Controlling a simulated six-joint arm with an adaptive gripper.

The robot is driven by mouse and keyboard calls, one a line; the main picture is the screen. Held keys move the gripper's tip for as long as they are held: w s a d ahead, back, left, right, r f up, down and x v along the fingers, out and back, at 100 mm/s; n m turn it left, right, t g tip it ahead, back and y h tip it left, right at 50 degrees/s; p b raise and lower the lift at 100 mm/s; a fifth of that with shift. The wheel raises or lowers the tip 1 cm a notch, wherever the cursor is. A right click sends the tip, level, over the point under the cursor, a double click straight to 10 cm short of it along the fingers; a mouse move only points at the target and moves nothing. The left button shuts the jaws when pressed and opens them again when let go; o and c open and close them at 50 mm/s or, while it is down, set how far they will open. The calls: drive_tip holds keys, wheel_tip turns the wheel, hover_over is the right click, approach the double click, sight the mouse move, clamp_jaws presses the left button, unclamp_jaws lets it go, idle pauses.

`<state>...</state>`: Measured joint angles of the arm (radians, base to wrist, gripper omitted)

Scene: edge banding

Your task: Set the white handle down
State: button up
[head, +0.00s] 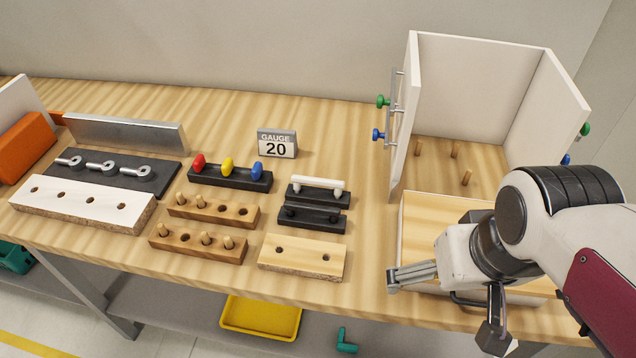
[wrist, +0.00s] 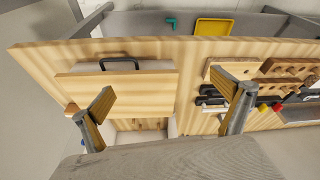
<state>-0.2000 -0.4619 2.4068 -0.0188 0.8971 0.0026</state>
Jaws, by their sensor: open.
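The white handle (head: 318,184) lies across the rear black rack (head: 318,196) in the middle of the bench, apart from my gripper. My gripper (head: 448,300) is open at the right of the bench, over the pale wooden panel near the front edge. In the wrist view my gripper (wrist: 172,97) shows its two fingers wide apart with nothing between them.
A white open cabinet (head: 478,90) with pegs inside stands behind my arm. A front black rack (head: 312,218) and a drilled wooden block (head: 302,257) sit near the handle. A gauge sign (head: 277,144) stands behind. A black pull (wrist: 120,63) shows beside the panel (wrist: 140,88).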

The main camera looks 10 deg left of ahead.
sight(317, 179)
drive_tip(key=shift+n+h, duration=0.3)
drive_tip(key=shift+h, duration=0.2)
drive_tip(key=w+a+f, duration=0.2)
drive_tip(key=w+a, duration=0.4)
drive_tip(key=a, duration=0.1)
drive_tip(key=w+a+f, duration=0.3)
drive_tip(key=w+a, duration=0.3)
drive_tip(key=w, duration=0.1)
drive_tip(key=w+a+f, duration=0.3)
drive_tip(key=w+a, duration=0.4)
drive_tip(key=shift+a, duration=0.35)
drive_tip(key=shift+w+a+f, duration=0.1)
drive_tip(key=shift+w+a, duration=0.85)
drive_tip(key=shift+w, duration=0.15)
drive_tip(key=w+r+m, duration=0.1)
drive_tip(key=w+a+r+m+t, duration=0.1)
drive_tip(key=w+m, duration=0.1)
drive_tip(key=shift+w+a+r, duration=0.2)
drive_tip(key=shift+r, duration=0.05)
drive_tip(key=shift+x, duration=1.3)
drive_tip(key=shift+f, duration=0.15)
